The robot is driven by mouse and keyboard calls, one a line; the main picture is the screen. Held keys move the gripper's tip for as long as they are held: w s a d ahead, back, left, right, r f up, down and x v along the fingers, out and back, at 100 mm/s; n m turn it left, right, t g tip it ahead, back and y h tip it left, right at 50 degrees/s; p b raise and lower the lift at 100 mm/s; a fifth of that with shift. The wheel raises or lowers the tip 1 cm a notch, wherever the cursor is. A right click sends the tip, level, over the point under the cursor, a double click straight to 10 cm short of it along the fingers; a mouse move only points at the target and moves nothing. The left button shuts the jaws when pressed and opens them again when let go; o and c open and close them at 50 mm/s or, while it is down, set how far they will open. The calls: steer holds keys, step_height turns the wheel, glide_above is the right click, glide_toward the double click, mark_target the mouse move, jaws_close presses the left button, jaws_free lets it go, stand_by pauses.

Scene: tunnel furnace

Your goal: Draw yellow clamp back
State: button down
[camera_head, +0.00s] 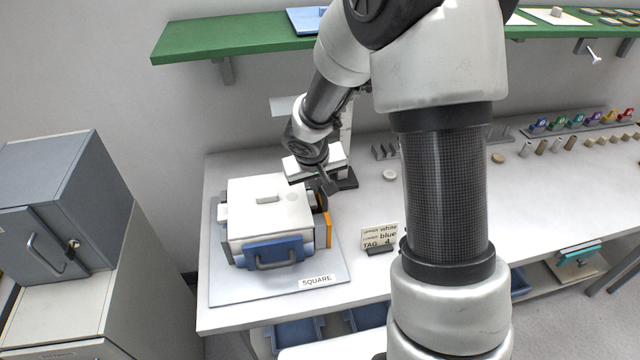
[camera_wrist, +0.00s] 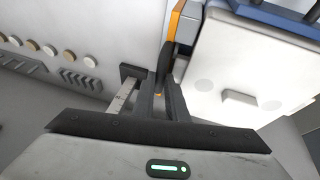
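The yellow-orange clamp (camera_head: 328,231) is on the right side of a white box (camera_head: 268,210) with a blue front and a grey handle. In the wrist view the clamp (camera_wrist: 174,22) runs along the box's edge, with a dark part reaching toward my fingers. My gripper (camera_head: 325,185) is at the box's back right corner, beside the clamp's far end. In the wrist view my gripper's fingers (camera_wrist: 158,92) are close together, with a small orange bit showing between them. I cannot tell if they press on it. The fingers hide part of the clamp's end.
The box stands on a grey mat (camera_head: 225,288) labelled SQUARE. A small sign (camera_head: 380,237) stands to its right. A green shelf (camera_head: 230,40) is above. The table front right of the mat is clear.

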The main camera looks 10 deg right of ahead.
steer(key=shift+d, duration=2.5)
steer(key=c, duration=1.8)
jaws_free()
steer(key=shift+d, duration=0.15)
steer(key=shift+o, duration=0.2)
steer(key=shift+r, duration=0.1)
steer(key=p+v, duration=0.3)
steer(key=v, duration=1.4)
steer(key=shift+r, duration=0.15)
